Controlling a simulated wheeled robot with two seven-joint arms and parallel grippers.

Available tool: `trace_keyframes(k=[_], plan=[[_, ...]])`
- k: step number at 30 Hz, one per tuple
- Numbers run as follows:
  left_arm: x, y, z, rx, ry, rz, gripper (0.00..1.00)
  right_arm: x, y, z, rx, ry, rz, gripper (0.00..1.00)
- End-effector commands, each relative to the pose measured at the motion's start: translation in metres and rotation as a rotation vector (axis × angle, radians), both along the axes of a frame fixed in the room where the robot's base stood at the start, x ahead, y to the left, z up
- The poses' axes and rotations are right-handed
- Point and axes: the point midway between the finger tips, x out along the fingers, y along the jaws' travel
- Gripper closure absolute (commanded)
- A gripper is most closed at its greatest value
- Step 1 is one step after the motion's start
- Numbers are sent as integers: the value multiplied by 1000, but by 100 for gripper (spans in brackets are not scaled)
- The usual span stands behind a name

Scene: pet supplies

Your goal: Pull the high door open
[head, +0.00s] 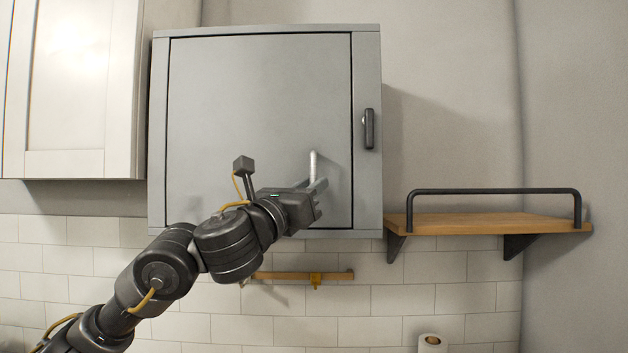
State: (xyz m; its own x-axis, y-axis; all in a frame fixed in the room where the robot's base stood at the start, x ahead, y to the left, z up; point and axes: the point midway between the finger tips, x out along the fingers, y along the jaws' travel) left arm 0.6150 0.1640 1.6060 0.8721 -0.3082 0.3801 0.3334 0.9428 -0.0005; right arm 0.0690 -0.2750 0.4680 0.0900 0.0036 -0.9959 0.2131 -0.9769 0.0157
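A grey wall cabinet (366,60) hangs high on the wall, with a flat grey door (250,100) that sits flush in its frame, closed. A pale, thin upright handle (313,163) stands out near the door's lower right. My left gripper (315,187) is at this handle, its fingers by the lower part of the bar and hiding it. Whether the fingers are clamped on the bar or only beside it cannot be made out. A dark latch (369,129) is on the frame right of the door. My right gripper is not in view.
A white cupboard (70,90) hangs close on the left. A wooden shelf (485,224) with a black rail (495,191) is at the lower right. A small wooden rack (300,275) is below the cabinet. A white roll (432,343) stands at the bottom.

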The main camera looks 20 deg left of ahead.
Motion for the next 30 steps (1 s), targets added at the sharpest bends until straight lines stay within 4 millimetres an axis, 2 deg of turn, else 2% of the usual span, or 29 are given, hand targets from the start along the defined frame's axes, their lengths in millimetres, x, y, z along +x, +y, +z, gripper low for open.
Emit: trace_keyframes(k=[6, 14, 19, 30], plan=[[13, -5, 6, 0, -1, 0, 79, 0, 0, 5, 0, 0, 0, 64], [13, -5, 6, 0, -1, 0, 79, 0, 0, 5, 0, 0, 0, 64], [13, -4, 6, 0, -1, 0, 100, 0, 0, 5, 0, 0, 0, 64], [12, -7, 6, 0, -2, -10, 100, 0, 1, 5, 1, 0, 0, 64]])
